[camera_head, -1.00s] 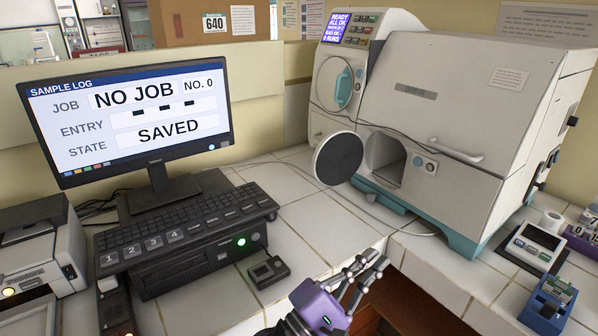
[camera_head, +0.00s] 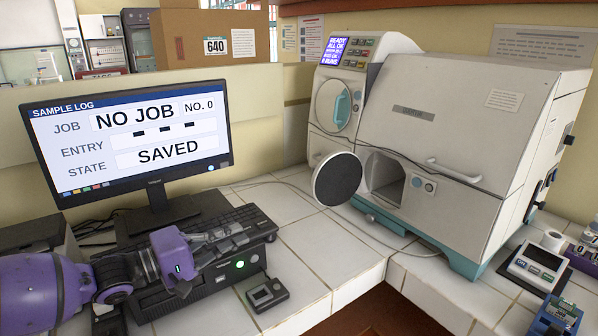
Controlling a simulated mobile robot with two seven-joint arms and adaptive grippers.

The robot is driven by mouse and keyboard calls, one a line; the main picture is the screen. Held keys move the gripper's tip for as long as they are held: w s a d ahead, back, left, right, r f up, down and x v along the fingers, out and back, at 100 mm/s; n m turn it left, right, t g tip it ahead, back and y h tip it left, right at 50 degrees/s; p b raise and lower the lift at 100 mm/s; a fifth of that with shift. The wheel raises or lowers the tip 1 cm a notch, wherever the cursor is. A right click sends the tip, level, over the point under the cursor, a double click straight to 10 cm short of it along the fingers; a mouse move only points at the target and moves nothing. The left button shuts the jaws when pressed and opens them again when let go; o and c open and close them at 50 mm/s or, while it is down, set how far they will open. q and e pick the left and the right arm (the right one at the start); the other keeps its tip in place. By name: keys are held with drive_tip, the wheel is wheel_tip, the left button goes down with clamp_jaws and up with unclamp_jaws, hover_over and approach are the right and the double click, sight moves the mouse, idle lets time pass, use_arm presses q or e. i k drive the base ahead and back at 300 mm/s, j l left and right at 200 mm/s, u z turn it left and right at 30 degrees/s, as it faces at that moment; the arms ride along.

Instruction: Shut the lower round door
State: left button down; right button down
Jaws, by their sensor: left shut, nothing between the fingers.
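The lower round door (camera_head: 337,180) is a dark disc with a pale rim. The upper round door (camera_head: 341,105), with a teal handle, looks shut. My left gripper (camera_head: 240,235) comes in from the left over the keyboard and black box, well to the left of the lower door and apart from it. Its fingers are shut and empty. My right gripper is out of view.
A monitor (camera_head: 135,135) and keyboard (camera_head: 215,233) stand at left, with a small dark device (camera_head: 267,292) before them. The white tiled counter (camera_head: 325,245) between them and the door is clear. A small panel (camera_head: 537,262) and a blue device (camera_head: 556,318) are at right.

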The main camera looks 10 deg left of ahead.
sight(338, 177)
drive_tip(key=i, duration=1)
